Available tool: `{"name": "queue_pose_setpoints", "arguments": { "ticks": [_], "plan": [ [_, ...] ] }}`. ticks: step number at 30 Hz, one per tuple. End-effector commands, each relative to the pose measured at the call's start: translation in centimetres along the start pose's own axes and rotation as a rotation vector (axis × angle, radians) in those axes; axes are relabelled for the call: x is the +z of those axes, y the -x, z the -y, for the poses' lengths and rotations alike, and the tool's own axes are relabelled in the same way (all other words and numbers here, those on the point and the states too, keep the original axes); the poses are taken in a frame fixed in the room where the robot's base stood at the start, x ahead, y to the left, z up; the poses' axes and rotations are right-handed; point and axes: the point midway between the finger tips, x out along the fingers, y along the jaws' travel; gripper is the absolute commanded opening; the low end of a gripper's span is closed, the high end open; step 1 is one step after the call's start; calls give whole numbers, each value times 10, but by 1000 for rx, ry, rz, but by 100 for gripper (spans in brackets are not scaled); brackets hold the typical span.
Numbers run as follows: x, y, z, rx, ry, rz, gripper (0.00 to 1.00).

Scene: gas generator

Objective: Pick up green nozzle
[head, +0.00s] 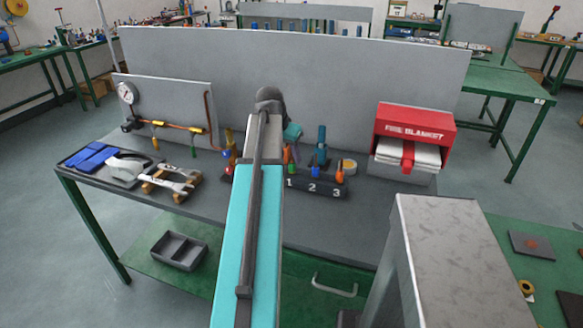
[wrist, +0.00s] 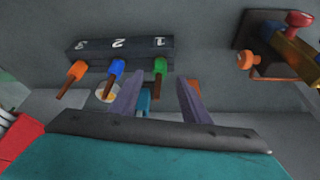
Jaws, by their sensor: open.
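The green nozzle (wrist: 160,66) sits at slot 1 of the dark numbered rack (wrist: 122,45), with a brown tip below its green body in the wrist view. It shows in part beside my arm in the head view (head: 291,169). My gripper (wrist: 161,80) is open and empty, its two fingers on either side of the green nozzle in the picture. I cannot tell whether they touch it. The blue nozzle (wrist: 116,68) is at slot 2 and the orange nozzle (wrist: 77,70) at slot 3.
A red fire blanket box (head: 414,130) stands right of the rack. A gauge panel (head: 168,112), wrenches (head: 168,180) and blue gloves (head: 92,157) are on the left. A grey back panel (head: 350,75) rises behind the bench. Bare bench top (head: 350,215) lies in front of the rack.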

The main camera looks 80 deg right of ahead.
Motion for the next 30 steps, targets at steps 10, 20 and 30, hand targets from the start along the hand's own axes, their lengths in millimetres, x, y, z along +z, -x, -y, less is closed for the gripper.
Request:
{"name": "queue_pose_setpoints", "arguments": {
  "ticks": [10, 20, 30],
  "plan": [
    [-3, -29, -1, 1, -1, 1, 42],
    [-2, -47, -1, 0, -1, 0, 42],
    [-2, -47, -2, 0, -1, 0, 42]
  ]
}}
